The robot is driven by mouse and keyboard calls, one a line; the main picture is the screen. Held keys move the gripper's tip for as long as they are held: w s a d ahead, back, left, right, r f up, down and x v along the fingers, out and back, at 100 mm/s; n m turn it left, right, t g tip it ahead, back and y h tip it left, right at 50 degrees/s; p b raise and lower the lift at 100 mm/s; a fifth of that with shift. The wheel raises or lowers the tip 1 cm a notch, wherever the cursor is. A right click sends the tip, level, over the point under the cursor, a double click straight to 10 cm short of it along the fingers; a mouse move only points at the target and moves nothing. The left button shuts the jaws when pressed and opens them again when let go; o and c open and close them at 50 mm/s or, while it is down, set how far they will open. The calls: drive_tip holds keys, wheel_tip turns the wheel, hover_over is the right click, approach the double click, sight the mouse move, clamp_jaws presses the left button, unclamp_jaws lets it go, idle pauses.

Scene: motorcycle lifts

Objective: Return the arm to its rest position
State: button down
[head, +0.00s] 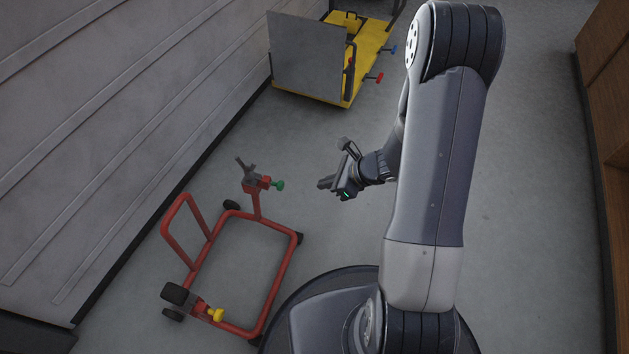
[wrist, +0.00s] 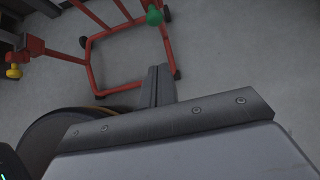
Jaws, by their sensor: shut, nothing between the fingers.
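My gripper (head: 326,184) hangs in the air near the middle of the head view, at the end of my bent arm. Its fingers are together with nothing between them. In the wrist view the shut fingers (wrist: 158,86) point up over the grey floor. A red wheeled stand (head: 283,279) is left of and below my gripper in the head view, apart from it. The stand carries a green knob (head: 279,184) and a yellow knob (head: 216,315). In the wrist view the stand's frame (wrist: 126,31), green knob (wrist: 154,16) and yellow knob (wrist: 14,72) show at the top and left.
A yellow lift (head: 366,60) with a grey upright panel (head: 307,56) stands at the back, with red and blue knobs. A ribbed grey wall (head: 90,130) runs along the left. Brown cabinets (head: 606,60) line the right.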

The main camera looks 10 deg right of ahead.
drive_tip(key=shift+s+d+r, duration=0.15)
drive_tip(key=shift+d+r, duration=0.1)
drive_tip(key=a+r+b+x, duration=0.1)
drive_tip(key=b+x, duration=0.3)
drive_tip(key=x, duration=0.8)
drive_tip(key=shift+w+a+r, duration=0.2)
drive_tip(key=shift+w+a, duration=0.3)
drive_tip(key=shift+a, duration=0.05)
